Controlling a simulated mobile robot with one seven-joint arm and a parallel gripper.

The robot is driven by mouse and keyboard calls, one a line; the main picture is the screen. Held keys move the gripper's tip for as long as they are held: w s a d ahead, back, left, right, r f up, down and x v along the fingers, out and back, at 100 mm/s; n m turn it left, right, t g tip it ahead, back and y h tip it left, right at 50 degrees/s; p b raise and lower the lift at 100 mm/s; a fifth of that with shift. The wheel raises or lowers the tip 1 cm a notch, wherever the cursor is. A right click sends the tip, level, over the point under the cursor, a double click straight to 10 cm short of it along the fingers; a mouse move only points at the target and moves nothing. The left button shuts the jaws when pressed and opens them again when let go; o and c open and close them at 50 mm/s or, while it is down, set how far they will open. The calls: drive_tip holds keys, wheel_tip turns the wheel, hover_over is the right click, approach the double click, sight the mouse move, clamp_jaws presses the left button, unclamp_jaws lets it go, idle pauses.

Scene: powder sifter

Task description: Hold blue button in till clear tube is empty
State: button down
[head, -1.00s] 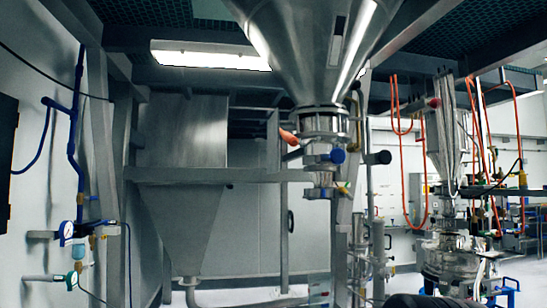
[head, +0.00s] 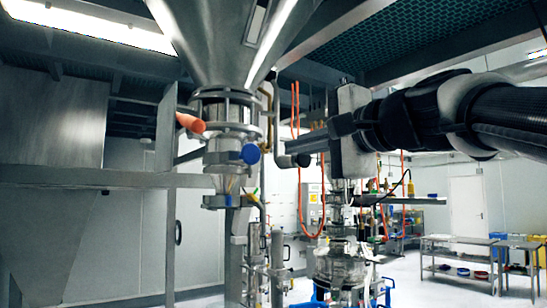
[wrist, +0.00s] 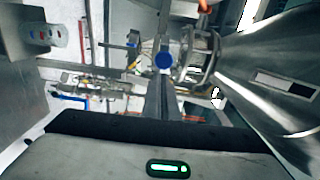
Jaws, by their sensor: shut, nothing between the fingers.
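The blue button (head: 250,154) is a round disc on the side of the metal valve assembly under the steel hopper. It also shows in the wrist view (wrist: 164,61), just beyond my fingertips. My gripper (head: 292,148) comes in from the right, shut and empty, its fingers pointing left toward the button. In the head view a gap shows between fingers and button. In the wrist view the shut fingers (wrist: 162,82) line up just below the button. A short section between flanges (head: 222,110) under the hopper may be the clear tube; I cannot tell its contents.
The steel hopper (head: 225,40) hangs above the valve. An orange-red handle (head: 190,123) sticks out left of it. A grey pipe with a dark end (head: 295,161) lies close to my fingers. A steel frame beam (head: 80,178) crosses at left.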

sight(252, 154)
drive_tip(key=shift+d+r, duration=0.15)
drive_tip(key=shift+r, duration=0.2)
drive_tip(key=p+x, duration=0.3)
drive_tip(key=x, duration=1.1)
drive_tip(key=shift+w+p, duration=0.1)
drive_tip(key=shift+p, duration=0.3)
